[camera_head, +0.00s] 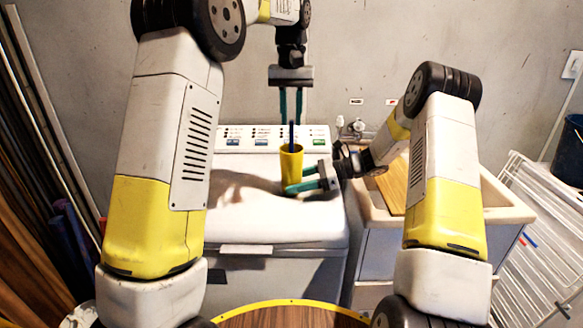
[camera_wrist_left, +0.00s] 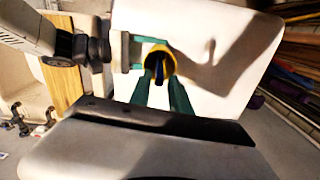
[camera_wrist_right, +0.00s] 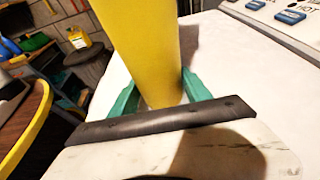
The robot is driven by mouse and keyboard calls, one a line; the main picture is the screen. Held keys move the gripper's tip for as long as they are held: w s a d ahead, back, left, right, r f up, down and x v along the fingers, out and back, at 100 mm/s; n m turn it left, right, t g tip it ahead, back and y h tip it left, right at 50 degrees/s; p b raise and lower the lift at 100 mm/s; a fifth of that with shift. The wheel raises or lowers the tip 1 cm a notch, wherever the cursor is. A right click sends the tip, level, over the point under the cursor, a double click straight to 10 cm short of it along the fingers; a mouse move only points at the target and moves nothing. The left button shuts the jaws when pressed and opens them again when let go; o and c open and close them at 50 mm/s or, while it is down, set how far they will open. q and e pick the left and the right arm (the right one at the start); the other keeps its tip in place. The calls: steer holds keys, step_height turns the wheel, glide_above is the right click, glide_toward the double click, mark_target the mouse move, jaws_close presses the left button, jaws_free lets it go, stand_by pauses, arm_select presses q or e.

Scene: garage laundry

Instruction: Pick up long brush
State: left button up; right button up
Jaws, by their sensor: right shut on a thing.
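A yellow cup (camera_head: 291,164) stands on the white lid of the washing machine. A dark blue stick, likely the long brush (camera_head: 291,136), stands upright in the cup; its lower part is hidden inside. In the left wrist view the cup's rim (camera_wrist_left: 171,62) surrounds the dark brush (camera_wrist_left: 159,72). My left gripper (camera_head: 291,120) points straight down above the cup, open, with its green fingers on either side of the brush's top and not visibly closed on it. My right gripper (camera_head: 288,189) is shut on the cup low down; the right wrist view shows the cup (camera_wrist_right: 143,45) between its fingers.
The washing machine's lid (camera_head: 245,215) is otherwise clear, with its control panel (camera_head: 235,140) behind. To the right are a sink with a wooden board (camera_head: 393,187) and a white drying rack (camera_head: 535,235). A wall stands close behind.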

mark_target(291, 146)
arm_select(q)
step_height(291, 146, down, 9)
steer(key=shift+w+f, duration=0.1)
steer(key=shift+f, duration=0.1)
stand_by(0.3)
steer(key=shift+c, duration=0.2)
jaws_close()
stand_by(1.2)
